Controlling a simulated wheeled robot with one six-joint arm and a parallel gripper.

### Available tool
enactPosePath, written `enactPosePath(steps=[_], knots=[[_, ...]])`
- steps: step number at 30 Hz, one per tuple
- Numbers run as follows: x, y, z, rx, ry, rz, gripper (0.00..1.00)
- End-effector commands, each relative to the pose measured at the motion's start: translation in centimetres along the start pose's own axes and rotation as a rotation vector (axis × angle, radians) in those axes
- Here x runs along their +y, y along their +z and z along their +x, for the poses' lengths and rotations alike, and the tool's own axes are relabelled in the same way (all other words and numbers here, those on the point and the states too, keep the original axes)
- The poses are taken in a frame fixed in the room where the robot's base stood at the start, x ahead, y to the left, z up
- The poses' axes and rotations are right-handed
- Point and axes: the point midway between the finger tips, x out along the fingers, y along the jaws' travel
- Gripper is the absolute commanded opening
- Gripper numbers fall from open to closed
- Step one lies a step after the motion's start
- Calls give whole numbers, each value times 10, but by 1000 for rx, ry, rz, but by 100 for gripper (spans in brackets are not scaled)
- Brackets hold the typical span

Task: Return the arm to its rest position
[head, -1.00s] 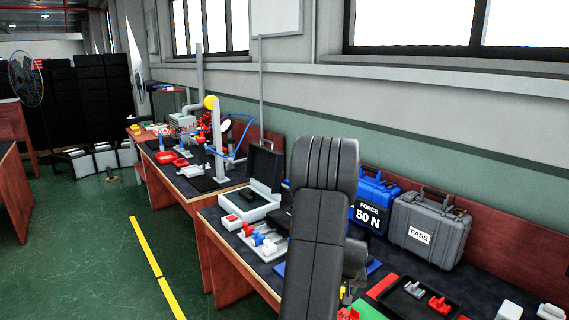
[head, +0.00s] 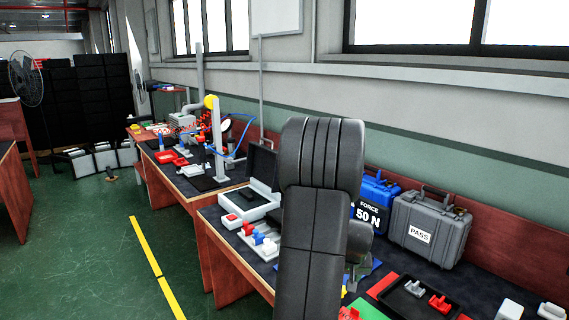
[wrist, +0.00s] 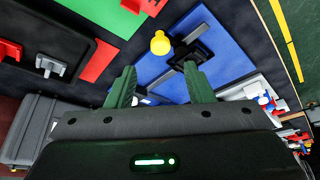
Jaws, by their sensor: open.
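My arm rises in front of the workbench in the head view, and its dark links hide part of the bench. My gripper (wrist: 160,86) shows in the wrist view with its two green fingers spread apart. Nothing is between the fingertips. It hangs above the bench, over the edge of a blue mat (wrist: 222,55). A yellow round-topped piece (wrist: 160,43) and a black fixture (wrist: 190,52) stand on that mat beyond the fingers.
A black tray (head: 420,300) holds red and grey pieces. A white open box (head: 250,207) sits farther left.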

Motion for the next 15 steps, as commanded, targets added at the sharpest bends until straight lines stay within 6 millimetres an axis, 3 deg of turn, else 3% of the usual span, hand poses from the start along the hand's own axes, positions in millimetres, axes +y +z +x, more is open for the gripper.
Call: enactPosePath(steps=[11,15], knots=[[0,0,-62,4,1,0,48],[0,1,-40,-6,0,0,48]])
